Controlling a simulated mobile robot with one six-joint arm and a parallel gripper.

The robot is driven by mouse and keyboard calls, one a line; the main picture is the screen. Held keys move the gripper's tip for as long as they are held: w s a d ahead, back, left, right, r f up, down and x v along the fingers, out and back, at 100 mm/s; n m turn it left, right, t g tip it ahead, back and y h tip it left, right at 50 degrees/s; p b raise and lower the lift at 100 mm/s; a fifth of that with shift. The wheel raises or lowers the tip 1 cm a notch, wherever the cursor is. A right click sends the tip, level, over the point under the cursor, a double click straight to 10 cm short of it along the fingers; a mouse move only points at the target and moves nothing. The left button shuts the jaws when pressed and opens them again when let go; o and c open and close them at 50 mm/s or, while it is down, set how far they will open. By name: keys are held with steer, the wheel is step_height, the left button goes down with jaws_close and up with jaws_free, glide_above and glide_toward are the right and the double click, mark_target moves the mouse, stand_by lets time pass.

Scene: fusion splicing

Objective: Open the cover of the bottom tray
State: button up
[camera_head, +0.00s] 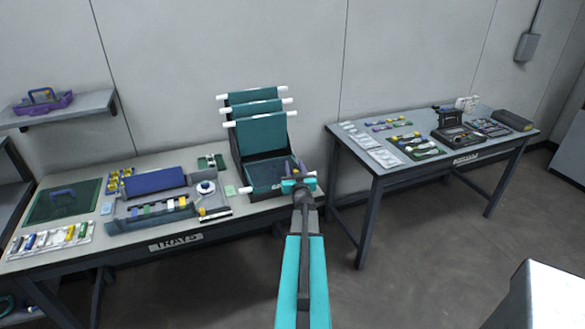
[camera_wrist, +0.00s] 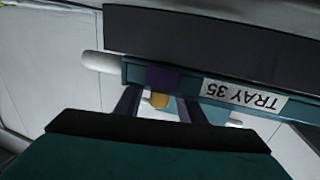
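A stack of teal trays (camera_head: 262,137) with white end pegs stands on the left bench. Several upper panels are tilted up. The bottom tray (camera_head: 262,178) lies low at the front, with a white peg (camera_head: 245,190) at its left. My gripper (camera_head: 297,184) is at the front right of this tray, partly hiding it. In the wrist view, a teal edge labelled TRAY 35 (camera_wrist: 244,96) appears upside down, with a white peg (camera_wrist: 103,63) and a purple patch (camera_wrist: 163,77). My gripper's fingers (camera_wrist: 158,110) are apart beneath that edge. Contact cannot be told.
A blue-lidded case (camera_head: 155,182) and a white spool (camera_head: 206,187) are left of the trays. A second bench (camera_head: 360,152) with tools and a black device (camera_head: 460,137) is to the right. A purple carrier (camera_head: 43,104) sits on the wall shelf. The floor between the benches is clear.

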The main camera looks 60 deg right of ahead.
steer(key=shift+w, duration=0.1)
jaws_close()
stand_by(0.3)
